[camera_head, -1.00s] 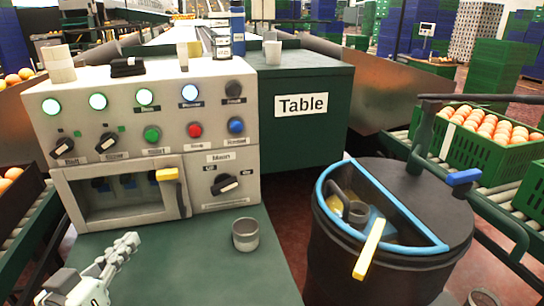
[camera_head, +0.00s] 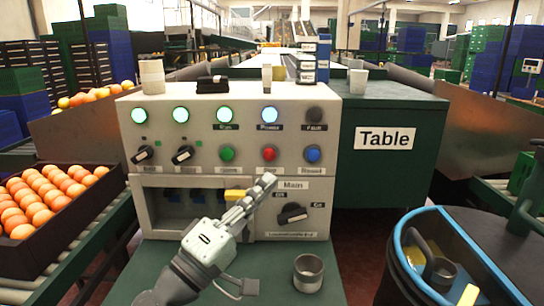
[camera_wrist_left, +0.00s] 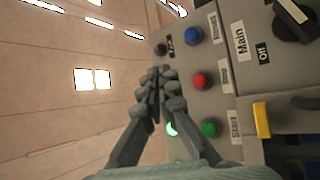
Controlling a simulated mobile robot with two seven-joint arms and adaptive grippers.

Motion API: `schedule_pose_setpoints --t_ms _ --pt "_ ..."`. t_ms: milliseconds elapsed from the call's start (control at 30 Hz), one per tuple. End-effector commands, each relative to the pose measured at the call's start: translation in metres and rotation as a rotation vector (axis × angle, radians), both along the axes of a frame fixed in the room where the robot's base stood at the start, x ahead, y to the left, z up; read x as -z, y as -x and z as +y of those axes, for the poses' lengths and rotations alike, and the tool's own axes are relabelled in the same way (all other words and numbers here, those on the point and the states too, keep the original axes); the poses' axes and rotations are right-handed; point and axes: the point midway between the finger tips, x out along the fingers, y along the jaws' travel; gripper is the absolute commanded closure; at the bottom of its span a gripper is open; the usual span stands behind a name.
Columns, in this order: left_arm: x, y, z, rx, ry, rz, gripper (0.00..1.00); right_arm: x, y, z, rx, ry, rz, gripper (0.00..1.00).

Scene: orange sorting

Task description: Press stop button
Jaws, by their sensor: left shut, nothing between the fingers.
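The stop button is the red round button (camera_head: 269,153) on the pale control panel (camera_head: 140,230), between a green button (camera_head: 226,153) and a blue button (camera_head: 312,154). In the left wrist view the red button (camera_wrist_left: 199,81) is in plain sight, right of the fingers. My left gripper (camera_head: 267,181) is shut and empty, in front of the panel. In the head view its tips appear just below the red button. In the wrist view the fingertips (camera_wrist_left: 155,76) appear apart from the button; the exact gap cannot be told. My right gripper is not in view.
A yellow handle (camera_head: 234,195) and a rotary main switch (camera_head: 292,213) sit lower on the panel. A grey cup (camera_head: 308,273) stands on the green surface below. Cups and a black item (camera_head: 213,84) stand on top. A crate of oranges (camera_head: 75,226) is at left, a dark barrel (camera_head: 405,275) at right.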

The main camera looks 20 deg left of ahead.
Motion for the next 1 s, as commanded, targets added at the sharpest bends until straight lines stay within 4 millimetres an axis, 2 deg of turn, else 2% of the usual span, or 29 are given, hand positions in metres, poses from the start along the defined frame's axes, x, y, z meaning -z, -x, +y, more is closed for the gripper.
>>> schedule_pose_setpoints --t_ms 167,300,500,700,1000 --pt "-0.001 -0.012 0.003 0.0 -0.002 -0.001 1.0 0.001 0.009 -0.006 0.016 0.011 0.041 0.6" --pt "-0.002 -0.031 0.009 -0.001 -0.001 -0.002 1.0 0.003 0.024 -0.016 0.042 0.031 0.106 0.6" --pt "-0.001 -0.058 0.017 -0.001 -0.001 -0.002 1.0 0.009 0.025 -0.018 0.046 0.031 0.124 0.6" --pt "0.001 -0.077 0.022 0.0 -0.003 -0.002 1.0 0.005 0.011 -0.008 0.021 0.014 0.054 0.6" --pt "0.0 -0.084 0.024 0.0 -0.002 0.0 1.0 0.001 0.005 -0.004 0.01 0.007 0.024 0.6"
